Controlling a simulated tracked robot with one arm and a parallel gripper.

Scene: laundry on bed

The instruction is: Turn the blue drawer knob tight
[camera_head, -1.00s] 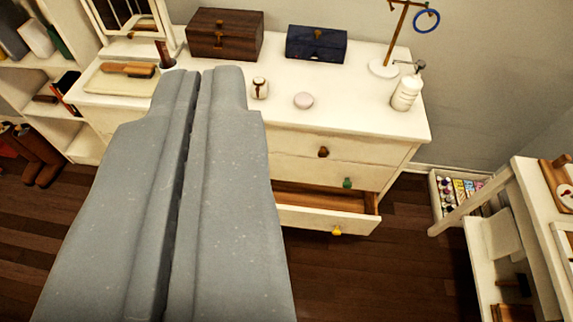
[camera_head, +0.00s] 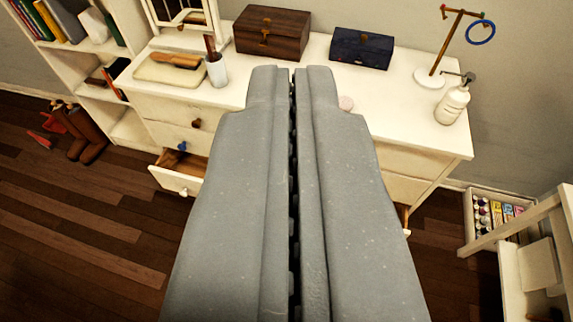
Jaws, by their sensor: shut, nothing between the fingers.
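The blue knob (camera_head: 182,146) shows on the left side of the white dresser (camera_head: 235,96), on the middle drawer's front, left of my gripper. Just below it, a lower drawer (camera_head: 176,179) with a pale knob stands pulled out. My gripper (camera_head: 292,72) is shut and empty. It reaches up the middle of the picture, apart from the blue knob, and hides the middle of the dresser front, including the knobs there.
A brown knob (camera_head: 196,123) sits above the blue one. On the dresser top stand a wooden box (camera_head: 272,34), a dark blue box (camera_head: 361,48), a cup (camera_head: 216,70) and a pump bottle (camera_head: 453,104). Brown boots (camera_head: 87,133) stand at left. The floor (camera_head: 80,230) at left is clear.

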